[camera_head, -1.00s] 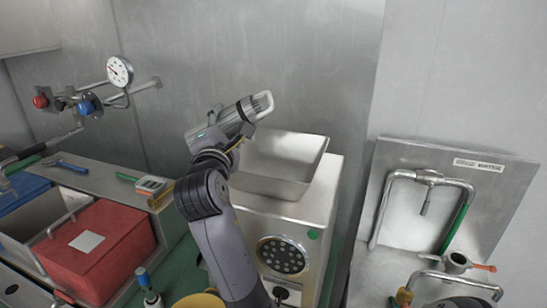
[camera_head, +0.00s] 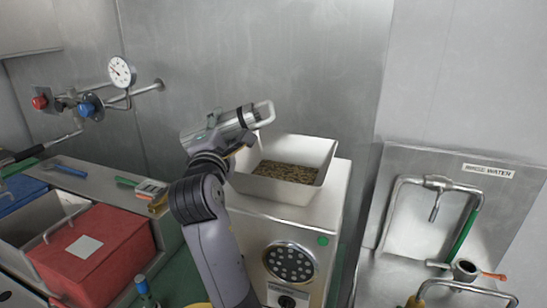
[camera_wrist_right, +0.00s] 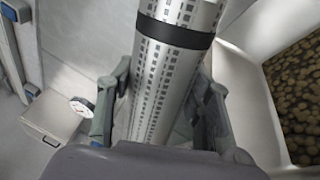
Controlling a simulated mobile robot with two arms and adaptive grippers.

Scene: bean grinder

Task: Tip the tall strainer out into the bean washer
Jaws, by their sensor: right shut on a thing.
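The tall strainer (camera_head: 222,128) is a silvery perforated cylinder with a dark band and a pale loop handle. It lies nearly level, its handle end over the left side of the basin. My right gripper (camera_head: 237,147) is shut on it; in the right wrist view, the fingers sit either side of the strainer (camera_wrist_right: 165,75). The bean washer (camera_head: 325,215) is a pale steel machine with a square basin on top. Brown beans (camera_head: 288,173) cover the basin floor, also visible in the right wrist view (camera_wrist_right: 300,95). The strainer's inside is hidden. My left gripper is not in view.
A red box (camera_head: 95,255) stands at the lower left. A pressure gauge (camera_head: 121,71) and valves are on the wall behind. A sink with a bent tap (camera_head: 437,183) is at the right. A small scale-like device (camera_head: 152,187) sits on the counter.

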